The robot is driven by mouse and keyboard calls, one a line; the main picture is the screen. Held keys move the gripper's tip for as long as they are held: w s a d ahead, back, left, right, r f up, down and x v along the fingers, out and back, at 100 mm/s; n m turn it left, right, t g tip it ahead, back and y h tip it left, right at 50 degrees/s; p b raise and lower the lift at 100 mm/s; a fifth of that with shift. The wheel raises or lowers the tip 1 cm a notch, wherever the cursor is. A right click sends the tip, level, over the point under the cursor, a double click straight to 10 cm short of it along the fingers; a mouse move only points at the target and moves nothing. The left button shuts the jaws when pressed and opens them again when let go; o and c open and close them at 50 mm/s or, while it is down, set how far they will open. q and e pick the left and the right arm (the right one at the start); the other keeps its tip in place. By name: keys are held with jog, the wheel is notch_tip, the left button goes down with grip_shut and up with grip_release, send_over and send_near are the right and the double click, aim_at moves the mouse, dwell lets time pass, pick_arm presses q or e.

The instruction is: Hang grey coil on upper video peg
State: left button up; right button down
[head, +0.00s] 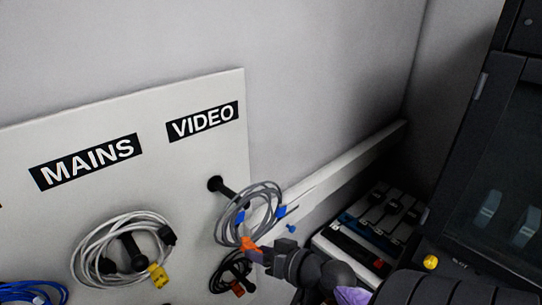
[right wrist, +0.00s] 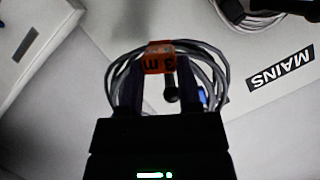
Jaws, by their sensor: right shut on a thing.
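The grey coil (head: 236,222) has an orange tag (head: 250,247) and blue ties. It hangs upright in front of the board at the upper video peg (head: 220,187), a black rod under the VIDEO label. My right gripper (head: 258,256) is shut on the coil at its orange tag, at the bottom of the loop. In the right wrist view the coil (right wrist: 217,78) is between my fingers (right wrist: 157,90), with the tag reading "3 m". A dark peg tip (right wrist: 171,95) shows within the loop's outline. I cannot tell whether the peg passes through it. My left gripper is out of view.
A black coil (head: 222,272) with an orange tag hangs just below. A light grey coil (head: 88,243) with a yellow connector hangs under MAINS (head: 87,161); a blue coil (head: 30,291) is at lower left. A tray with dividers (head: 345,245) and a dark cabinet (head: 500,150) stand right.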

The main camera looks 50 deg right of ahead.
aim_at(251, 244)
jog(key=w, duration=0.3)
jog(key=shift+w+d+f, duration=0.2)
jog(key=shift+w+d+f+b, duration=0.1)
jog(key=shift+w+b, duration=0.05)
jog(key=shift+w, duration=0.45)
jog(key=shift+w+d+f+b, duration=0.1)
jog(key=shift+w+b, duration=0.05)
jog(key=shift+w, duration=0.45)
jog(key=shift+w+d+f+b, duration=0.1)
jog(key=shift+w+f+b, duration=0.5)
jog(key=shift+w, duration=0.25)
jog(key=shift+w+d+f+b, duration=0.1)
jog(key=shift+w+f+b, duration=0.35)
jog(key=shift+w+b, duration=0.35)
jog(key=shift+w+f+b, duration=0.5)
jog(key=shift+w+b, duration=0.1)
jog(key=shift+w, duration=0.3)
